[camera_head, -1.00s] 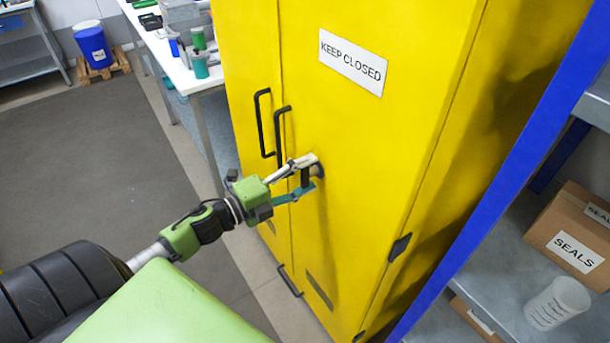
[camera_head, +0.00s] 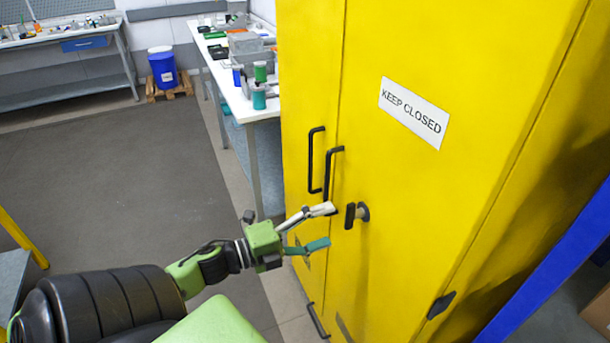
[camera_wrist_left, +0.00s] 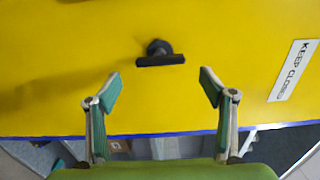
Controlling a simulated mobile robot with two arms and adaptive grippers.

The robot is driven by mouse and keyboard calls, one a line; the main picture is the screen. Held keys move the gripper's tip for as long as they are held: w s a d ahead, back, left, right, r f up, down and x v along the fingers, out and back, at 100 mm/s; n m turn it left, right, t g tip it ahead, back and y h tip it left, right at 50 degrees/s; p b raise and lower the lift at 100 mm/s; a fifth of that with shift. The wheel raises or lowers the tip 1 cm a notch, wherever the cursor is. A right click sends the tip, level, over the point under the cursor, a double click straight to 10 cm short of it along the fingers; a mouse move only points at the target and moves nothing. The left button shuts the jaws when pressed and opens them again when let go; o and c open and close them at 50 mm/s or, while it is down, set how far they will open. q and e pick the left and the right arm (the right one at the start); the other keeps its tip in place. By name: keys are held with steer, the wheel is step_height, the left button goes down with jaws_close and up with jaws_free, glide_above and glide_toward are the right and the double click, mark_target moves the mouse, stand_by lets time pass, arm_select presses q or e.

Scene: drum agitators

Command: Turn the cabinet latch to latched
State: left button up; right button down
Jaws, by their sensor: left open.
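The yellow cabinet (camera_head: 410,190) stands upright with its doors closed, and a "KEEP CLOSED" label (camera_head: 414,112) is on one door. The cabinet latch (camera_head: 355,214) is a dark bar handle on a round boss, below and left of the label; in the head view its bar looks upright. It also shows in the left wrist view (camera_wrist_left: 160,58), ahead of the fingertips. My left gripper (camera_head: 325,226) is open and empty, a short way left of the latch and apart from it. In the left wrist view the open fingers (camera_wrist_left: 162,88) sit either side of the latch's line. My right gripper is not in view.
Two black door handles (camera_head: 333,175) (camera_head: 316,160) are up and left of the latch. A white workbench (camera_head: 245,100) with several containers stands behind the cabinet. A blue drum (camera_head: 162,70) on a pallet is at the back. A blue shelf post (camera_head: 560,265) is at right.

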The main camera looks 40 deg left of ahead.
arm_select(q)
steer(key=v, duration=0.4)
steer(key=shift+s+a, duration=0.1)
steer(key=shift+s, duration=0.25)
steer(key=a+f+n+y, duration=0.3)
steer(key=f+n, duration=0.1)
steer(key=f, duration=0.3)
steer(key=a+f+n+y, duration=0.2)
steer(key=a+f+n, duration=0.1)
steer(key=f, duration=0.4)
steer(key=s+f+n+g+y, duration=0.2)
steer(key=s+f+n, duration=0.1)
steer(key=f, duration=0.6)
steer(key=s+f+n+g+y, duration=0.1)
steer(key=s+f+n+g, duration=0.25)
steer(key=f, duration=0.55)
steer(key=s+d+f+n+g, duration=0.25)
steer(key=s+f, duration=0.25)
steer(key=f, duration=0.3)
steer(key=s+d+f+n+g, duration=0.1)
steer(key=s+d+f+g, duration=0.15)
steer(key=s+f, duration=0.35)
steer(key=s+d+f+n+g+h, duration=0.1)
steer(key=s+d+f+n+g, duration=0.2)
steer(key=s+d+f, duration=0.8)
steer(key=s+d+g, duration=0.2)
steer(key=s+d, duration=0.1)
steer(key=s, duration=0.1)
steer(key=shift+s+f, duration=0.3)
steer(key=shift+f, duration=0.1)
